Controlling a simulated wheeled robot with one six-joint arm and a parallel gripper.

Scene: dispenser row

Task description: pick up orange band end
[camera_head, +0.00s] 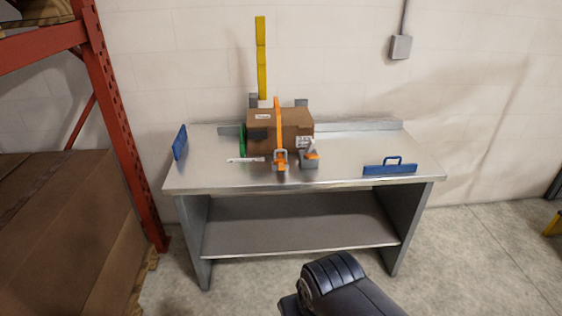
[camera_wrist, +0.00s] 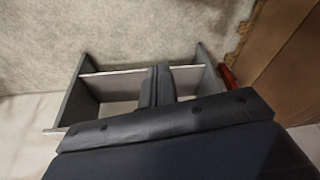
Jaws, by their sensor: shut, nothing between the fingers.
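An orange band (camera_head: 278,118) runs over the front of a brown cardboard box (camera_head: 258,122) on the metal table (camera_head: 205,178). Its lower end (camera_head: 280,166) meets a grey buckle-like loop near the table's front edge. A grey block with an orange top (camera_head: 310,158) sits just right of it; I cannot tell whether the band joins it. My gripper (camera_wrist: 161,85) shows in the wrist view with its fingers together and empty, away from the band. The wrist view shows the table upside down and no orange band. In the head view only my dark arm shows, low in front of the table.
Blue handled pieces stand at the table's left (camera_head: 180,142) and right (camera_head: 390,168). A yellow upright (camera_head: 261,60) rises behind the box. A green piece (camera_head: 244,135) is at the box's left. A red rack (camera_head: 110,110) with cartons stands left. The tabletop's right half is mostly clear.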

